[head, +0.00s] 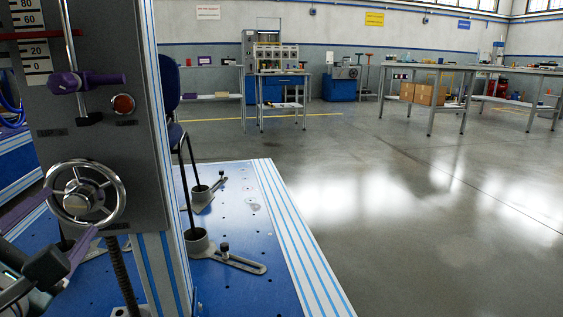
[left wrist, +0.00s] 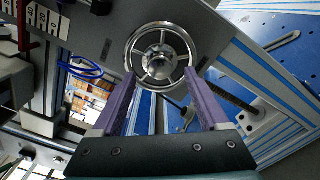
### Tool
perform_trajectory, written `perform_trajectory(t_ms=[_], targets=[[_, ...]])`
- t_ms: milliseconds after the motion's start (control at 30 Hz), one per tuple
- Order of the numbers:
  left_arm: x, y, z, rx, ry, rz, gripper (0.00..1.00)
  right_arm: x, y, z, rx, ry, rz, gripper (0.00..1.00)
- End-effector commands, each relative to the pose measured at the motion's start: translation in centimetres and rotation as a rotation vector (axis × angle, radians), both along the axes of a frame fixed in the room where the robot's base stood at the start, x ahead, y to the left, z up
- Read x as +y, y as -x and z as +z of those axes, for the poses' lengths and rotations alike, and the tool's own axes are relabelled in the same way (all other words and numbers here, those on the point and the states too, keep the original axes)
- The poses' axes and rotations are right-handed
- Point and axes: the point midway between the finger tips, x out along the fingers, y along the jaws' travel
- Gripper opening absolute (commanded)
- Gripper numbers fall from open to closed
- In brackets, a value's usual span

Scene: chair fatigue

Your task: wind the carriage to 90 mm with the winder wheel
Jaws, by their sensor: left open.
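The winder wheel (head: 84,193), a chromed handwheel with spokes, is on the grey upright panel in the head view. It also shows in the left wrist view (left wrist: 161,56). My left gripper (head: 70,212) is open, its purple fingers pointing at the wheel's lower part. In the left wrist view its tips (left wrist: 159,73) lie either side of the hub; contact cannot be told. A scale (head: 38,52) shows 0, 20, 60 and 80. My right gripper is not in view.
A purple clamp lever (head: 85,82) and a red button (head: 123,104) are on the panel above the wheel. A threaded rod (head: 121,270) runs below it. A chair (head: 172,100) stands behind on the blue base plate (head: 235,285). Open floor lies right.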

Motion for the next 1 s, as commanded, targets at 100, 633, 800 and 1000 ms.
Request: perform_trajectory(t_ms=[100, 633, 800, 1000], targets=[[0.0, 0.0, -0.1, -0.028, 0.118, 0.0, 0.78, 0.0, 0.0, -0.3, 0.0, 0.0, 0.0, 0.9], [0.3, -1.3, 0.0, -0.071, 0.288, -0.001, 0.78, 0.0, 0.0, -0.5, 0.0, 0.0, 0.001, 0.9], [0.8, -3.1, 0.0, -0.071, 0.286, 0.0, 0.78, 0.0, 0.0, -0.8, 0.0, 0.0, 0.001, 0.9], [1.3, -5.0, -0.1, -0.069, 0.287, 0.001, 0.78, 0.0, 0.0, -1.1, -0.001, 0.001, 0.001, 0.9]])
